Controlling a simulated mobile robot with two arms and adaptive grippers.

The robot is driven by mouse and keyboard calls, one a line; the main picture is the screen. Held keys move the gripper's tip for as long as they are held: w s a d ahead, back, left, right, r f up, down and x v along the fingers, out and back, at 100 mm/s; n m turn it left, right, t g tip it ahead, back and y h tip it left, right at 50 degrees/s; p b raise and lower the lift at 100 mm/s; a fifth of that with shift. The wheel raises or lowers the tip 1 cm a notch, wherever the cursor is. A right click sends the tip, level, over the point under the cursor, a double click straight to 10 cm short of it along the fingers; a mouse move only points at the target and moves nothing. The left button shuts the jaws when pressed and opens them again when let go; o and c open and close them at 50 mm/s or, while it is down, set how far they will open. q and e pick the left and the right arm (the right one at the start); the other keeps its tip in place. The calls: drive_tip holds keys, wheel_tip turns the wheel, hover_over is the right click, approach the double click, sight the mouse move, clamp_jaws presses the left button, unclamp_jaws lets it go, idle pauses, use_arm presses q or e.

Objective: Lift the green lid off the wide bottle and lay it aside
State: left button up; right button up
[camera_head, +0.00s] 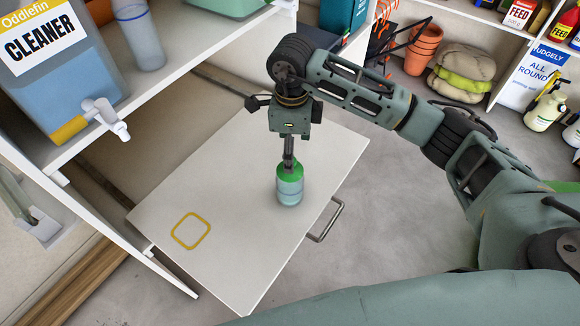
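The wide bottle (290,193) stands upright on a white board-like surface with a handle. It has a pale blue-grey body. The green lid (283,171) sits on top of the bottle. My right gripper (289,161) comes down from above, and its fingertips are at the top of the lid. The fingers show as one narrow dark shape, so I cannot tell whether they are closed on a part of the lid. My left gripper is not in view.
The white surface (245,165) is clear around the bottle and carries a yellow square outline (191,231) at its left. A metal handle (328,221) sticks out at its right edge. A shelf with a cleaner container (65,70) overhangs the left.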

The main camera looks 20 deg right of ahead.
drive_tip(key=f, duration=0.2)
drive_tip(key=f+p, duration=0.1)
drive_tip(key=f, duration=0.2)
drive_tip(key=shift+s+a+f, duration=0.2)
drive_tip(key=shift+a+f, duration=0.1)
drive_tip(key=shift+f, duration=0.05)
drive_tip(key=shift+w+f, duration=0.1)
drive_tip(key=shift+f, duration=0.4)
drive_tip(key=c, duration=1)
drive_tip(key=shift+o, duration=0.2)
drive_tip(key=shift+r, duration=0.15)
drive_tip(key=shift+r, duration=0.2)
drive_tip(key=r, duration=0.3)
drive_tip(key=shift+s+d+r+b, duration=0.25)
drive_tip(key=shift+r+b, duration=0.1)
drive_tip(key=s+d+r+b, duration=0.1)
drive_tip(key=s+d+r, duration=0.4)
drive_tip(key=s, duration=0.4)
drive_tip(key=shift+s+d+r+b, duration=0.25)
drive_tip(key=shift+s+r+b, duration=0.1)
drive_tip(key=shift+r, duration=0.5)
